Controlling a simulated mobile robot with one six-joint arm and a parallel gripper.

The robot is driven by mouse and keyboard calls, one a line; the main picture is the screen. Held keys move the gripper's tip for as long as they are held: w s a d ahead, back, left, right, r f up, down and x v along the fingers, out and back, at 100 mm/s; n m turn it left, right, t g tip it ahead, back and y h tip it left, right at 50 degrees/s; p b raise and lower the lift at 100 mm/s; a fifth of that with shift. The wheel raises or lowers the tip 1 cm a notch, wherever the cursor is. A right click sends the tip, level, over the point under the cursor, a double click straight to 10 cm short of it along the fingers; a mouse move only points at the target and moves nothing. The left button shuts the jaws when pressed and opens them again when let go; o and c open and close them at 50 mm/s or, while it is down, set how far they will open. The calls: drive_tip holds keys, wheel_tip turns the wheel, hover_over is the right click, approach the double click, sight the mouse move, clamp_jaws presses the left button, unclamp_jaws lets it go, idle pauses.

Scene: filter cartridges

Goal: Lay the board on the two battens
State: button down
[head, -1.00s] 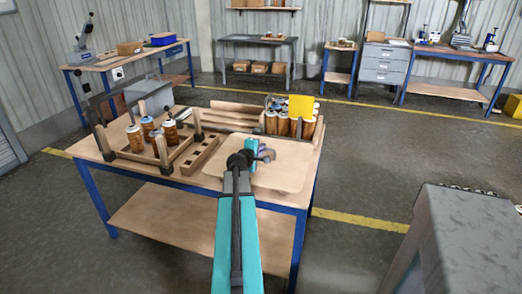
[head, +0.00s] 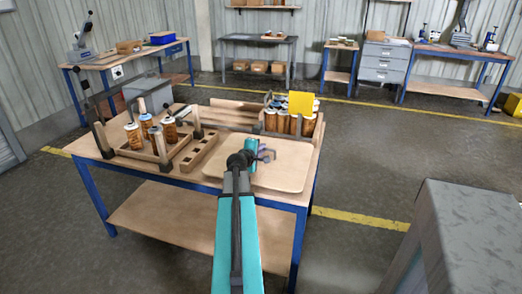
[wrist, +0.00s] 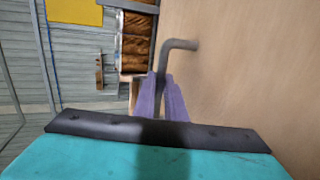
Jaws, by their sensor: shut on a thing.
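The board (head: 285,178) is a pale wooden panel with rounded corners, at the right front of the blue-legged workbench in the head view. In the wrist view the board (wrist: 250,75) fills the right side, with a bent grey handle (wrist: 181,44) on its face. My gripper (wrist: 162,92) has purple fingers closed on that handle; in the head view my gripper (head: 263,155) is in front of the board's far part. Long wooden strips (head: 222,127) lie behind the board and look like the battens; the board and arm may hide part of them. I cannot tell whether the board touches the bench.
A wooden rack (head: 140,155) with several brown cartridges and dark-based posts stands at the left of the bench. A holed wooden block (head: 197,153) is beside it. A crate of cartridges with a yellow card (head: 301,103) is at the back right. A grey cabinet (head: 465,235) stands at right.

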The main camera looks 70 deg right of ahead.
drive_tip(key=shift+f+b, duration=0.65)
drive_tip(key=c, duration=1.7)
unclamp_jaws()
drive_tip(key=shift+c, duration=0.2)
drive_tip(key=shift+a+f, duration=0.1)
drive_tip(key=shift+a, duration=0.1)
